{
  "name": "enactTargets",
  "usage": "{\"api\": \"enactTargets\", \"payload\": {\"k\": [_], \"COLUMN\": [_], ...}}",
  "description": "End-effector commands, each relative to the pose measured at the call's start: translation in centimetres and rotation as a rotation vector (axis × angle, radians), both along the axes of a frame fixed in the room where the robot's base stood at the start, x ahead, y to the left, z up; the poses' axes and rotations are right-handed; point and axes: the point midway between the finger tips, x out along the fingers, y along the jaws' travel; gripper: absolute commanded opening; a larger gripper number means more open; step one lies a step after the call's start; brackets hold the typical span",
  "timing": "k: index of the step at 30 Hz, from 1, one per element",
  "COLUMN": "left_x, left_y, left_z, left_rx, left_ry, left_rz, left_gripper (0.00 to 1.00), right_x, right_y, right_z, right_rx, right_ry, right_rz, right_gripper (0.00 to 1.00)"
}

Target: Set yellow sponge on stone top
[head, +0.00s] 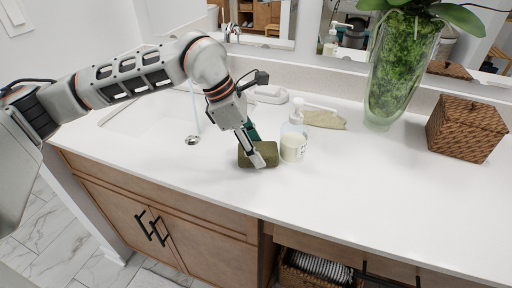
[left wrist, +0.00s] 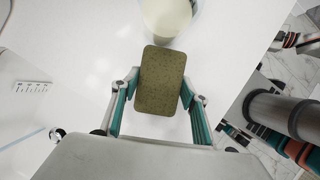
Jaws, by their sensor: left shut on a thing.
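The yellow sponge (head: 262,155) is an olive-yellow block on or just above the white stone top (head: 330,200), near its front edge. My left gripper (head: 254,150) reaches down from the left and is shut on the sponge. In the left wrist view the sponge (left wrist: 161,80) sits between the two teal fingers (left wrist: 160,98), one on each long side. I cannot tell whether its underside touches the stone. My right gripper is not in view.
The sink (head: 150,112) lies left. The front right stone is clear.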

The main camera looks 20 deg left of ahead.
Motion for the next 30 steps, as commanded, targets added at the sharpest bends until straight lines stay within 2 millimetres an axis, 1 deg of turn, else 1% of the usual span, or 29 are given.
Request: {"api": "enactTargets", "payload": {"k": [5, 6, 7, 16, 20, 23, 30], "left_x": [0.0, 0.0, 0.0, 0.0, 0.0, -0.1, -0.8], "left_y": [0.0, 0.0, 0.0, 0.0, 0.1, 0.6, 2.4], "left_z": [-0.4, -0.3, -0.3, -0.3, 0.3, 1.5, 6.0], "left_rx": [0.0, 0.0, 0.0, 0.0, 0.0, 0.0, 0.0], "left_ry": [0.001, 0.0, 0.0, 0.0, -0.001, -0.005, -0.005], "left_rz": [0.0, 0.0, 0.0, 0.0, 0.0, 0.001, 0.002], "left_gripper": [0.27, 0.55, 0.61, 0.61, 0.61, 0.61, 0.61], "right_x": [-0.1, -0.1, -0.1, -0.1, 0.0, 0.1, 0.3], "right_y": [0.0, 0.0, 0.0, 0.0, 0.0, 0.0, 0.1], "right_z": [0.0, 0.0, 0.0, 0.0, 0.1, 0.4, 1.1], "right_rx": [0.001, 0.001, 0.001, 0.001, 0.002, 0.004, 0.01], "right_ry": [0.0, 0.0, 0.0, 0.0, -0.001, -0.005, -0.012], "right_rz": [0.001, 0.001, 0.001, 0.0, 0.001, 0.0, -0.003], "right_gripper": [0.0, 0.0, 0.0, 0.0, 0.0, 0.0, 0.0]}}
